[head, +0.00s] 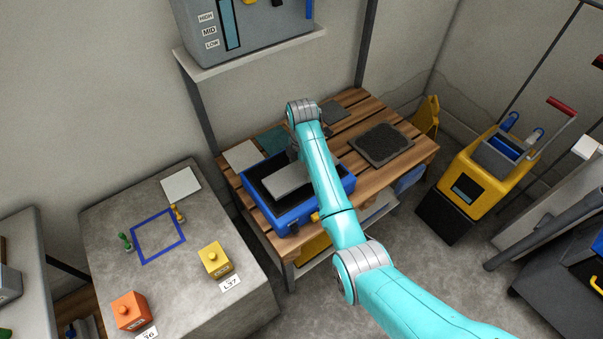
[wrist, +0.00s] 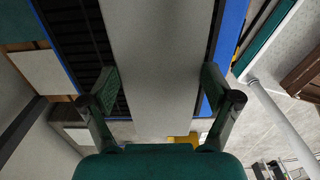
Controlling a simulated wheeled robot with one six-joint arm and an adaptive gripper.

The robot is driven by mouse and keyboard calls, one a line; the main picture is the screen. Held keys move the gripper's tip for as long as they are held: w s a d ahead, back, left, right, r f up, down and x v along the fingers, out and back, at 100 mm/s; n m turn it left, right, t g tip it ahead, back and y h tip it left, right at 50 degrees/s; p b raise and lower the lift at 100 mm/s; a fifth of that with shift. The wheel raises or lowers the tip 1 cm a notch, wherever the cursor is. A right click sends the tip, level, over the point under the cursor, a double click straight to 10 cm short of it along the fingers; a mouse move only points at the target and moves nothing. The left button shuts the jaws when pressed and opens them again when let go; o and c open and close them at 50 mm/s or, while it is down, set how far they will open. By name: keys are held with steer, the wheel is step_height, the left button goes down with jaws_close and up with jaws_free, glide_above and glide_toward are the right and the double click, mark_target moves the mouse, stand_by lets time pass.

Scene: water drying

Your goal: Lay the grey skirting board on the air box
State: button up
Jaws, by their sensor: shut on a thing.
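The grey skirting board (head: 289,180) is a flat light-grey plank over the blue air box (head: 283,217) on the wooden bench. In the wrist view the board (wrist: 155,65) runs lengthwise between the two fingers of my gripper (wrist: 160,90). My gripper is shut on the board's sides. In the head view my arm hides the gripper's fingers and part of the box.
A dark square mat (head: 381,146) lies on the bench (head: 425,150) to the right. Flat sheets lie behind the box. A grey block (head: 185,290) with a blue square outline, yellow weight (head: 215,260) and orange weight (head: 131,311) stands left. A yellow machine (head: 484,183) stands right.

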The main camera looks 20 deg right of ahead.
mark_target(302, 170)
steer(key=shift+f, duration=1.8)
steer(key=shift+f, duration=0.15)
steer(key=o, duration=1.2)
steer(key=shift+c, duration=0.2)
